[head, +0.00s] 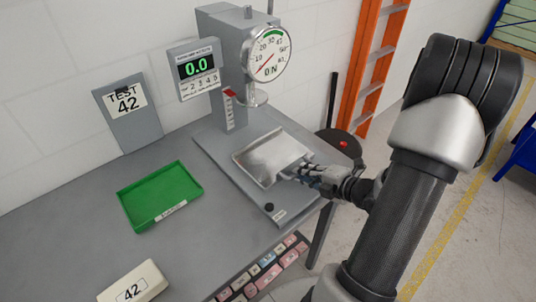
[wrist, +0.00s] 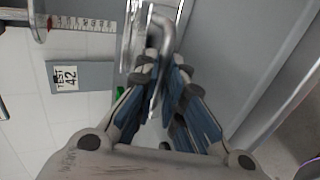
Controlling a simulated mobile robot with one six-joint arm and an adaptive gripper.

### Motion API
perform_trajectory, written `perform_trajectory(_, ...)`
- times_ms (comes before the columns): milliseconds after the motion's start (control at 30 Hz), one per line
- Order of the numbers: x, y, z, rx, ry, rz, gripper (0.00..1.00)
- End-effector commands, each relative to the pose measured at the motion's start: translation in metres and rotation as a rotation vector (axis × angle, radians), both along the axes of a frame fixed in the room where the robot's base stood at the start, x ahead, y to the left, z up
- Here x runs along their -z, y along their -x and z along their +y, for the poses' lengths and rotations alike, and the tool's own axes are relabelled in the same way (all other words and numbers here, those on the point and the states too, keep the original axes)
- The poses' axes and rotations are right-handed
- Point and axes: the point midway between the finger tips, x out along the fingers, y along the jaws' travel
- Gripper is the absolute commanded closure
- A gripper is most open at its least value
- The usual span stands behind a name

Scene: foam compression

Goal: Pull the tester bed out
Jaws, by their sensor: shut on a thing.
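The tester bed (head: 268,158) is a shiny metal tray on the grey base of the tester (head: 240,40), below the round plate under the dial. My gripper (head: 300,172) is at the bed's right front edge. In the wrist view my gripper (wrist: 160,75) is shut on the bent metal handle (wrist: 163,32) of the bed. The bed's surface looks empty. The fingers hide part of the handle.
A green tray (head: 160,196) and a cream block marked 42 (head: 133,284) are on the table's left. A TEST 42 sign (head: 127,108) stands behind. The digital display (head: 197,70) reads 0.0. An orange ladder (head: 378,60) stands beyond.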

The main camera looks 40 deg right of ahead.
Motion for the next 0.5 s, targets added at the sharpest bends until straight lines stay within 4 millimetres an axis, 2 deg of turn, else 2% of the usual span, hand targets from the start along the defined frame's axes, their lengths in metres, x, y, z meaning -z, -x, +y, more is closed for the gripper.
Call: perform_trajectory(500,0.0,0.047,-0.005,0.003,0.0,0.0,1.0)
